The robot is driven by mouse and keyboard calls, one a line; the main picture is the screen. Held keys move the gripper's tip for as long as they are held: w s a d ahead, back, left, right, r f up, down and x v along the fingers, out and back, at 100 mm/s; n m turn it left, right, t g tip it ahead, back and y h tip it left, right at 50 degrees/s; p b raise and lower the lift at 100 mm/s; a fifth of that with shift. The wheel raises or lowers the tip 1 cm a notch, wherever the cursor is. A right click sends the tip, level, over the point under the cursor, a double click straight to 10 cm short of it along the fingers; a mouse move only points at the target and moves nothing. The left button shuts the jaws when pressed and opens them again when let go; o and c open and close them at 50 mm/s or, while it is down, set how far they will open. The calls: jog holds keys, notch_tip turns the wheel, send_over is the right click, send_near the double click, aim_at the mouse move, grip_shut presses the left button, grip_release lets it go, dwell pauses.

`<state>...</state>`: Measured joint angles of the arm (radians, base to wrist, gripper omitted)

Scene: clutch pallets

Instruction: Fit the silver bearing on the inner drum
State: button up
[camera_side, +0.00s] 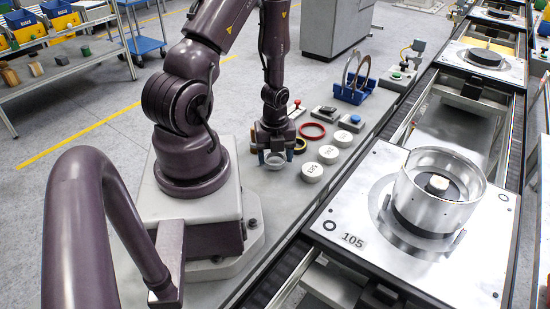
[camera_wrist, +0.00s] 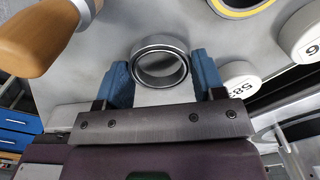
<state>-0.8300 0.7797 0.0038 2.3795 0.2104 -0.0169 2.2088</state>
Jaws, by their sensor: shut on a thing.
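The silver bearing (camera_side: 276,161) is a short metal ring low over the grey bench, beside my arm's base. My gripper (camera_side: 275,155) points down and is shut on it. In the wrist view the bearing (camera_wrist: 136,68) sits between the blue fingertips of my gripper (camera_wrist: 161,72), its open bore facing the camera. I cannot tell whether it touches the bench. On the pallet marked 105 (camera_side: 375,165), a clear-walled, silver-rimmed drum housing (camera_side: 408,190) stands upright. A dark inner part, which looks like the inner drum (camera_side: 425,199), shows inside it with a pale block (camera_side: 437,185) on top.
White numbered pucks (camera_side: 312,172), a red ring (camera_side: 312,131) and a yellow-black ring (camera_side: 299,145) lie right of my gripper. A blue rack (camera_side: 350,93) holds upright rings behind. A wooden handle (camera_wrist: 40,35) is close at left in the wrist view. The conveyor rail (camera_side: 330,190) separates bench and pallet.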

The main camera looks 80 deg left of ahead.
notch_tip(320, 180, up, 9)
jog(key=w+d+r+m, duration=0.3)
jog(key=w+d, duration=0.2)
jog(key=w, duration=0.2)
jog(key=w+d+r+m, duration=0.3)
jog(key=w+d+r, duration=0.15)
jog(key=w, duration=0.25)
jog(key=w+d+r+m, duration=0.1)
jog(key=d+r+m, duration=0.1)
jog(key=d+r, duration=0.3)
jog(key=w+d+r+m, duration=0.1)
jog(key=d+r+m, duration=0.15)
jog(key=d, duration=0.45)
send_over(440, 182)
jog(key=s, duration=0.1)
jog(key=shift+n, duration=0.25)
notch_tip(440, 182, down, 9)
jog(key=shift+r, duration=0.1)
jog(key=shift+w+f, duration=0.3)
jog(key=shift+f, duration=0.05)
jog(key=shift+w+f, duration=0.15)
jog(key=shift+f, duration=1.55)
jog(key=shift+f, duration=0.1)
